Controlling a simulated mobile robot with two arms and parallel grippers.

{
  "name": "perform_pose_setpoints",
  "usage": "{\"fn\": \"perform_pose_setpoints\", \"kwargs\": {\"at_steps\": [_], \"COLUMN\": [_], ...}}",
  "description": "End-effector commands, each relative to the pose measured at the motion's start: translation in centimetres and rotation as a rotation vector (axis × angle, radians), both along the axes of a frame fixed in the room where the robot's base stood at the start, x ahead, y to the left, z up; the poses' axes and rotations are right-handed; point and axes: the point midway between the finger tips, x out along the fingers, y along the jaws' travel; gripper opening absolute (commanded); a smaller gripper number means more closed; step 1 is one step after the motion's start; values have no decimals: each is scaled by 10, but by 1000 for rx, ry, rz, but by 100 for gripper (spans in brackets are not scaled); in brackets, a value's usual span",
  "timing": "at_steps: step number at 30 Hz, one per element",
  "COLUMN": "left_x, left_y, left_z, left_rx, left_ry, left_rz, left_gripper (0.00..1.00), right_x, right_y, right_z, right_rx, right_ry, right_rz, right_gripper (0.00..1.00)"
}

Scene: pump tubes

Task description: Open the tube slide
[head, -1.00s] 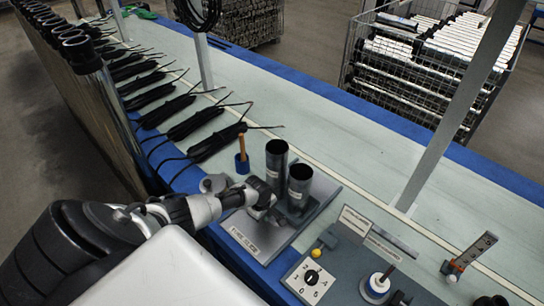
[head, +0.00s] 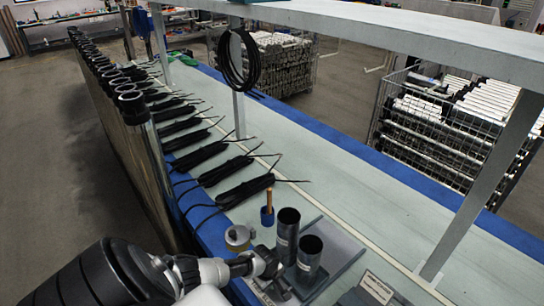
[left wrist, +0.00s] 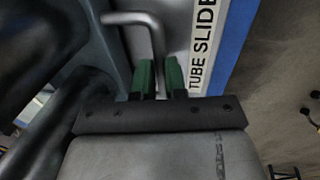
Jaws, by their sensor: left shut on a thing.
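The tube slide (head: 340,250) is a grey plate on the bench. Two upright dark tubes, a taller one (head: 288,235) and a shorter one (head: 309,258), stand at it. My left gripper (head: 272,265) is close beside the tubes, on their left. In the left wrist view, its green fingertips (left wrist: 160,78) are shut on a bent metal handle (left wrist: 155,45) that passes down between them. The printed "TUBE SLIDE" label (left wrist: 203,45) lies just right of the fingers. The handle is hidden in the head view by my gripper. My right gripper does not show.
A brass-coloured round part (head: 238,237) and a blue holder with a wooden handle (head: 267,214) stand near the tubes. Black cable bundles (head: 243,190) line the bench's left side. A shelf post (head: 480,185) rises on the right. The bench middle is clear.

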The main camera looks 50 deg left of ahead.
Motion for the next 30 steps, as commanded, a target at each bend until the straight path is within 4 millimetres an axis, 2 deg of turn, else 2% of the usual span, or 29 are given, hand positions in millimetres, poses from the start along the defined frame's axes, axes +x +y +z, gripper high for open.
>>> {"fn": "perform_pose_setpoints", "kwargs": {"at_steps": [1, 2, 6, 17, 20, 30], "left_x": [0, 0, 0, 0, -2, -14], "left_y": [0, 0, 0, 0, 0, 1], "left_z": [0, 0, 0, 4, 15, 73], "left_rx": [0, 0, 0, 0, -1, 0], "left_ry": [1, 1, 1, 0, 1, 0], "left_rz": [0, 0, 0, -1, -1, -2], "left_gripper": [0, 15, 37, 38, 38, 38], "right_x": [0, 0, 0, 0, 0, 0], "right_y": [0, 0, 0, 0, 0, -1], "right_z": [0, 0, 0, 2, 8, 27], "right_rx": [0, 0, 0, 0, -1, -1], "right_ry": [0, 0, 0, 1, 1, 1], "right_rz": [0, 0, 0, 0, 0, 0], "right_gripper": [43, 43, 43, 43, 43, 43]}}
